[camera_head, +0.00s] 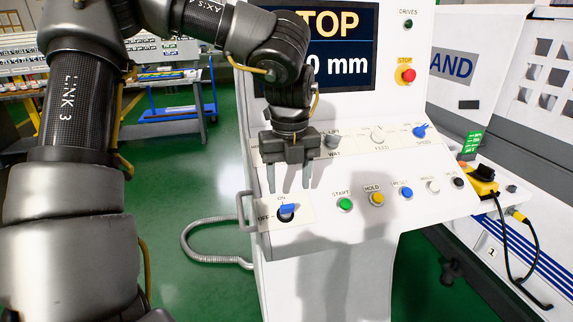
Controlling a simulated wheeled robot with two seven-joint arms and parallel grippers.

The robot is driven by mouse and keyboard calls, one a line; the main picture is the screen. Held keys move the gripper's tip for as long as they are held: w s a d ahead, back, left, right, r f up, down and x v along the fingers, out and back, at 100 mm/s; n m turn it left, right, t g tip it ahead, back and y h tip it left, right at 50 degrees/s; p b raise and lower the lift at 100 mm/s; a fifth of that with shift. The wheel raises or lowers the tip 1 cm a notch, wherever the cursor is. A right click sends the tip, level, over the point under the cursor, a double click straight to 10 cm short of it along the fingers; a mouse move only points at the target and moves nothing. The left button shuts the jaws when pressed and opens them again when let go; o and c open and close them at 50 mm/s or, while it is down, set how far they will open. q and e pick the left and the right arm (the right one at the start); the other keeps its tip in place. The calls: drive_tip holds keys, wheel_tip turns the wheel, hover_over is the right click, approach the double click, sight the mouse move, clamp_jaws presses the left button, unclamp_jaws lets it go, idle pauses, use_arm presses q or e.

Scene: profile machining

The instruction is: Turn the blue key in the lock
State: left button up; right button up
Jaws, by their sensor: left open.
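The blue key (287,208) sits in a round dark lock on the lower left of the sloping control panel (330,238). A label plate around it reads ON above and OFF to the left. The key's blue grip lies roughly level across the lock. My left gripper (289,188) is open and points down just above the key, its two fingers apart with the ON label showing between them. It appears empty; whether the fingertips touch the panel I cannot tell. My right gripper is not in view.
A row of buttons starts right of the key with the green START button (345,204). A metal handle (241,211) stands at the panel's left edge. A screen (340,50) and red STOP button (408,75) are above. A yellow device (481,180) is at right.

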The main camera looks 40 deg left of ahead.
sight(288, 205)
use_arm(q)
drive_tip(key=f, duration=0.5)
drive_tip(key=shift+s+a+f+p, duration=0.2)
drive_tip(key=shift+s+p, duration=0.05)
drive_tip(key=shift+p, duration=0.15)
drive_tip(key=shift+w+f, duration=0.15)
drive_tip(key=shift+f, duration=0.6)
drive_tip(key=shift+c, duration=0.2)
drive_tip(key=c, duration=1)
drive_tip(key=shift+m, duration=0.3)
drive_tip(key=shift+d+r+m+g+y+p, duration=0.2)
drive_tip(key=shift+m+g+y+p, duration=0.25)
drive_tip(key=shift+m+p, duration=0.3)
drive_tip(key=shift+a+f+m, duration=0.15)
drive_tip(key=shift+f+m, duration=0.05)
drive_tip(key=shift+m, duration=0.25)
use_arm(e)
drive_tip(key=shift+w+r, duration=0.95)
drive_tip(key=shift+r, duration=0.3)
